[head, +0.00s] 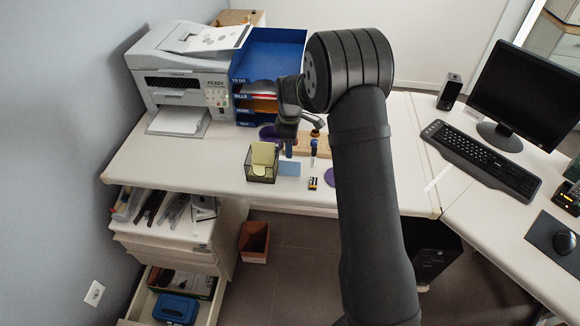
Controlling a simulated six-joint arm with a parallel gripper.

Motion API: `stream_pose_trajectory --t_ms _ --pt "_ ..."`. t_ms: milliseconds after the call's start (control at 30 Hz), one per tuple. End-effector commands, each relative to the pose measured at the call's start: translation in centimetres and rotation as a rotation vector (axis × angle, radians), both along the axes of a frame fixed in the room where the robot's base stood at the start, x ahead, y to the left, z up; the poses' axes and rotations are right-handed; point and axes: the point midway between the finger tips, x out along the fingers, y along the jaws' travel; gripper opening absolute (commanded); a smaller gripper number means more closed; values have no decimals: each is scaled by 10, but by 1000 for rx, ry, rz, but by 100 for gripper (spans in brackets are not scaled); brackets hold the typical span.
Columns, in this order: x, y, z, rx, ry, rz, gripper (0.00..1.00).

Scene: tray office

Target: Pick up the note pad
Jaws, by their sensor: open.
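A small flat blue pad (289,169) lies on the desk in the head view and looks like a note pad. Just left of it a dark mesh holder (259,176) holds yellow-green note paper (263,157). I cannot tell for certain which of the two is the note pad. My gripper (289,150) is open and points down above and just behind the blue pad. It appears apart from the pad, though the exact height is hard to judge. My arm hides part of the desk to the right.
Behind stand a blue letter tray (270,55) and a printer (185,75). A wooden block (318,146) with upright items is close right of my gripper. The desk's left front (190,165) is clear.

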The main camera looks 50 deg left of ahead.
Motion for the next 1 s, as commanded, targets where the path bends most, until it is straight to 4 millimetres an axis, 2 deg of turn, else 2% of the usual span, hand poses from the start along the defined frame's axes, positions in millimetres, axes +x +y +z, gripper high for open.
stream_pose_trajectory --t_ms 33,133,467,733,1000 --pt "0 0 -12 -3 1 0 44" --pt "0 0 -28 -1 1 0 44" --pt "-1 0 -50 -1 1 -1 44" --pt "-1 -1 -88 0 0 -1 44" --pt "-1 -1 -94 1 -1 -1 44"
